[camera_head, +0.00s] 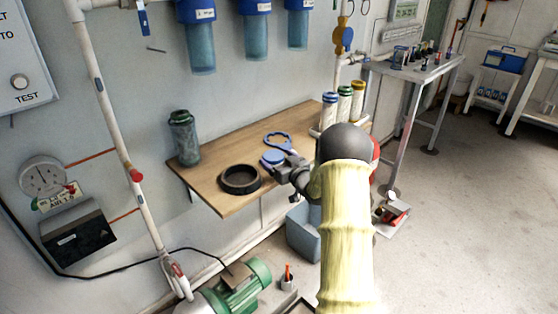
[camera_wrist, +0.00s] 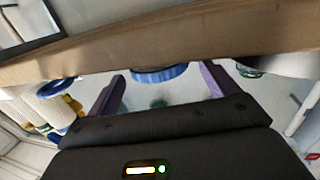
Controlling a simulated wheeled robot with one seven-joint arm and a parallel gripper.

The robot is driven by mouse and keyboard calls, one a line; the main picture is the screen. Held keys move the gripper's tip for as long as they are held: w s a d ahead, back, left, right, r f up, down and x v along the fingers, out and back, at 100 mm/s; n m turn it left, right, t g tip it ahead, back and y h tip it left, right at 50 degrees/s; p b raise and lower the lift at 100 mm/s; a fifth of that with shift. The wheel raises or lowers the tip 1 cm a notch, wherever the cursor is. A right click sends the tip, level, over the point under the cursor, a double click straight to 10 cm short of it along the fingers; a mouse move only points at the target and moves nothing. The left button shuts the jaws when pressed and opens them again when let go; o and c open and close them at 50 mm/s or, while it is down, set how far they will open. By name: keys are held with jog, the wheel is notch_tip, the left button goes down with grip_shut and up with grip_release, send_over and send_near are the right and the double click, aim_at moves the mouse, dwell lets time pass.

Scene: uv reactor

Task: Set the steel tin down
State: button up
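I cannot make out a steel tin for certain in either view. My gripper (camera_head: 284,163) is over the right part of the wooden shelf (camera_head: 222,195). A round blue thing (camera_head: 272,157) lies by its fingertips. In the wrist view a ribbed blue edge (camera_wrist: 158,74) shows between my two purple fingers (camera_wrist: 163,82), with a gap on each side. The fingers are spread and I see nothing clamped in them. The shelf edge (camera_wrist: 180,35) hides the rest of the blue thing there.
A steel table (camera_head: 408,72) is farther back. A grey-blue bin (camera_head: 303,232) is below.

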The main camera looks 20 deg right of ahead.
jog(key=shift+r, duration=0.2)
jog(key=shift+s+d+f, duration=0.1)
jog(key=shift+s, duration=0.25)
jog(key=s+d, duration=0.1)
jog(key=s, duration=1)
jog(key=shift+d+r, duration=0.25)
jog(key=shift+r, duration=0.05)
jog(key=shift+s, duration=0.1)
